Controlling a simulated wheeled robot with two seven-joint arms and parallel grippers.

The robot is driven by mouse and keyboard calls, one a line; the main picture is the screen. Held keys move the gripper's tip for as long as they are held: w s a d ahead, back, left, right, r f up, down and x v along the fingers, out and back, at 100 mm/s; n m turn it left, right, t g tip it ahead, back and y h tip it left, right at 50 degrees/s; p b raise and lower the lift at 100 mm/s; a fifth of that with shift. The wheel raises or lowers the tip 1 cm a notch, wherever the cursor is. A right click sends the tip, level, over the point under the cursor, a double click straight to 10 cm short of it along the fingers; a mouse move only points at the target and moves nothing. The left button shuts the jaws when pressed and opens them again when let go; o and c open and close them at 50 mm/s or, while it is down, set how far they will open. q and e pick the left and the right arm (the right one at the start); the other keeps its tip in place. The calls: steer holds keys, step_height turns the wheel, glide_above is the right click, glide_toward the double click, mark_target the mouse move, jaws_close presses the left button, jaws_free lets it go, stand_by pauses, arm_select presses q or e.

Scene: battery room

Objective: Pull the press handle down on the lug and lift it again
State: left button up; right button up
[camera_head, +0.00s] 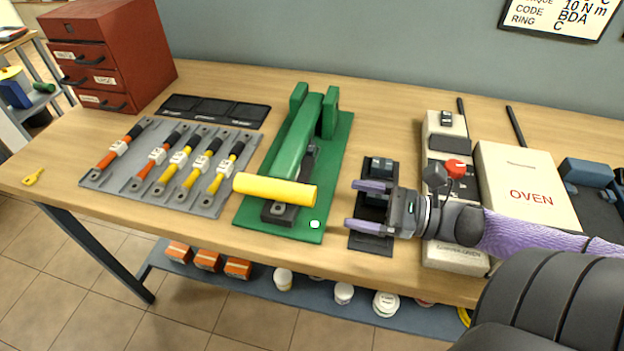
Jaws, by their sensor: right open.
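The green press (299,140) stands on a green base plate (335,160) in the middle of the bench. Its yellow handle (275,190) lies crosswise at the front end of the green lever, low above a black block (281,213). A small grey piece shows on that block, but the handle partly covers it, so I cannot tell whether it is a lug. My left gripper is not in view.
A grey tray (210,207) with several cables lies left of the press, with a black tray (255,115) behind it. A red drawer cabinet (150,60) stands at the back left. A device with a red knob (455,168) and the oven (520,165) are at the right.

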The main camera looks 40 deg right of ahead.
mark_target(308, 197)
steer(key=b+x, duration=0.3)
steer(key=x, duration=0.4)
steer(key=shift+w+a+f, duration=0.1)
steer(key=shift+a+f, duration=0.1)
steer(key=shift+a, duration=0.05)
steer(key=shift+w+a+r+b, duration=0.15)
steer(key=shift+w+a+b, duration=0.2)
steer(key=shift+w+a, duration=0.15)
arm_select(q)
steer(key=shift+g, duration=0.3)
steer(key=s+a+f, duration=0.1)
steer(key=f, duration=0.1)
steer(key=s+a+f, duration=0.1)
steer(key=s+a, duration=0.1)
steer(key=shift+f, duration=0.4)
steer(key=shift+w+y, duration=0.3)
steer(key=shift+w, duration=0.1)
arm_select(e)
jaws_close()
